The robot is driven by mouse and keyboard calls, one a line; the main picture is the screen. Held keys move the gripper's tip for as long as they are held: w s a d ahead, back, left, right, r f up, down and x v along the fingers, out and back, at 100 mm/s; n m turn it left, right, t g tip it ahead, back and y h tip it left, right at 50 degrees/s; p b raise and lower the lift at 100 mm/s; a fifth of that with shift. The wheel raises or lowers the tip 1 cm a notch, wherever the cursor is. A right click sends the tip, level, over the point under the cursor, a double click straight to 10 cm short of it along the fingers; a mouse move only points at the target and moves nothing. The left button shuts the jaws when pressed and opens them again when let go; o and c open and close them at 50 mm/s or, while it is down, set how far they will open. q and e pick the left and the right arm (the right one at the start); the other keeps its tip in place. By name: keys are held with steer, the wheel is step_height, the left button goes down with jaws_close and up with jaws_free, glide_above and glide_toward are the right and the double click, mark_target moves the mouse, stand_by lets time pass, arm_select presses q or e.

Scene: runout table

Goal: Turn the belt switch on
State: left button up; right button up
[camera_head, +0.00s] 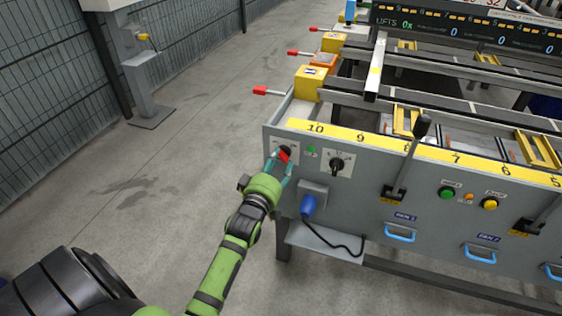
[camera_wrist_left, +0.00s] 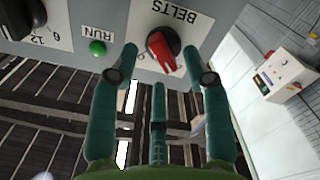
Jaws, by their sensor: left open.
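The belt switch (camera_head: 285,156) is a red knob on a black round base on a white plate at the left end of the grey panel. In the left wrist view the red knob (camera_wrist_left: 163,52) shows near the upside-down BELTS label (camera_wrist_left: 176,12). My left gripper (camera_head: 281,164) is open in front of it. In the left wrist view two teal fingers stand on either side of the knob and a third finger is below it. I cannot tell whether any finger touches it. My right gripper is not in view.
A green RUN light (camera_wrist_left: 97,48) sits beside the switch. A black rotary selector (camera_head: 337,165) is to its right. A blue plug (camera_head: 308,205) with a black cable hangs below. Levers and blue handles line the panel further right. Open floor (camera_head: 150,190) lies left.

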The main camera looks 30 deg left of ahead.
mark_target(282, 155)
arm_select(q)
steer(key=shift+x, duration=1.2)
jaws_close()
